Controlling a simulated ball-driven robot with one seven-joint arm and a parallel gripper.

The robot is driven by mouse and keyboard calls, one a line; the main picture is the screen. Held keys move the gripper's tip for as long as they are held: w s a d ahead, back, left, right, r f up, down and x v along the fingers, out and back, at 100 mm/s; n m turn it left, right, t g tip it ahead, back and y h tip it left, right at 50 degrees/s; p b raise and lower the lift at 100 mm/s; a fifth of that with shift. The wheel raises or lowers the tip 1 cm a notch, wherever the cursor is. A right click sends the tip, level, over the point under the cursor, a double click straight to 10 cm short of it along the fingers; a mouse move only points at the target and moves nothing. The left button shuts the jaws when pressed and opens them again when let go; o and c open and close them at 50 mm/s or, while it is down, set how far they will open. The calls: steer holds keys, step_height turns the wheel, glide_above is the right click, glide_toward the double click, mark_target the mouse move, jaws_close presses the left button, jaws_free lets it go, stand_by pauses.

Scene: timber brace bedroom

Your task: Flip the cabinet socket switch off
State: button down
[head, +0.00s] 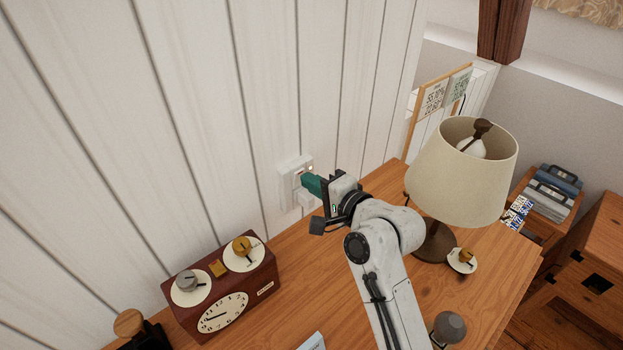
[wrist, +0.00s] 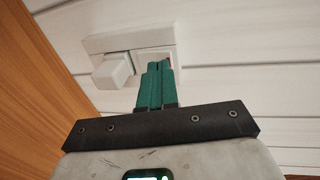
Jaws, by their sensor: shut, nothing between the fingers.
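The white cabinet socket (head: 290,180) is mounted on the white plank wall just above the wooden cabinet top. A white plug sits in it, clearest in the wrist view (wrist: 115,72). My gripper (head: 305,181) is shut and empty, with its green fingertips right at the socket face. In the wrist view the fingertips (wrist: 158,68) overlap the socket plate (wrist: 150,38) beside the plug. A small reddish mark shows beside the tips there. The switch is mostly hidden behind the fingers, so I cannot tell its position or whether the tips touch it.
A lamp with a cream shade (head: 462,180) stands right of my arm on the wooden cabinet top (head: 290,262). A dark red chess clock (head: 222,290) stands at the front left. A small grey-topped object (head: 449,327) is near the front. Clear wood lies between clock and arm.

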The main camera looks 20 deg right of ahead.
steer(key=shift+w+a, duration=0.1)
steer(key=shift+w, duration=0.15)
steer(key=shift+r, duration=0.15)
steer(key=shift+w+r+p, duration=0.2)
steer(key=shift+r+p, duration=0.15)
steer(key=shift+p, duration=0.85)
steer(key=shift+f+g, duration=0.3)
steer(key=shift+f, duration=0.05)
